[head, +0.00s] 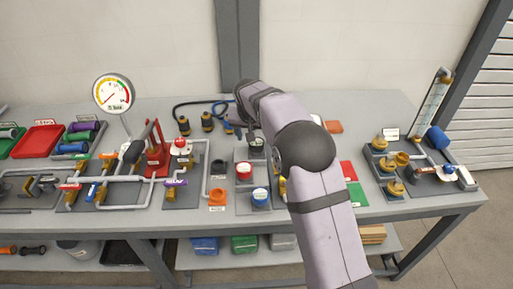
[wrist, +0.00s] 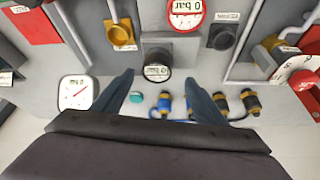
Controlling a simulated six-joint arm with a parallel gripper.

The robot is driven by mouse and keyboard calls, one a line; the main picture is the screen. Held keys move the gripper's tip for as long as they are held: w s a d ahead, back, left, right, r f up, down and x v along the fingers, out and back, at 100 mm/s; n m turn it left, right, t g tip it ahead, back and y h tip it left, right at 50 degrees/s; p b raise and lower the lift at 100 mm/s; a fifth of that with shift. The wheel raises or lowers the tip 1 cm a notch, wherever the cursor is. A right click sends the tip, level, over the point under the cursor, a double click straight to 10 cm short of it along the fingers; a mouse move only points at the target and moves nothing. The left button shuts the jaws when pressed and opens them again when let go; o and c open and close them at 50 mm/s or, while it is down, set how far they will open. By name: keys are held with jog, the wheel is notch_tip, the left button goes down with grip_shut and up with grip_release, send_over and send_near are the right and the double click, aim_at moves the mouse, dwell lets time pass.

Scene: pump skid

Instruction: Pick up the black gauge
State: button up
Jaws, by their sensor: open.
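The black gauge (wrist: 157,63) has a round black rim and a white display face, and it stands on a grey plate. In the wrist view it lies just beyond and between the fingertips of my gripper (wrist: 160,79). My gripper is open, with one dark finger on each side and nothing held. I cannot tell how high the fingertips are above the gauge. In the head view the black gauge (head: 257,142) shows beside my gripper (head: 245,130), partly hidden by my arm.
Blue and brass connectors (wrist: 165,103) with a cable lie behind. A tall dial gauge (head: 113,93) and pipes stand left.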

aim_at(256, 142)
jog(key=shift+d+p+x, duration=0.15)
jog(key=shift+p+x, duration=0.6)
jog(key=shift+x, duration=0.45)
jog(key=shift+d+p+x, duration=0.2)
jog(key=shift+p+x, duration=0.5)
jog(key=shift+x, duration=0.55)
jog(key=shift+w+f, duration=0.25)
jog(key=shift+f, duration=0.4)
jog(key=c, duration=1.2)
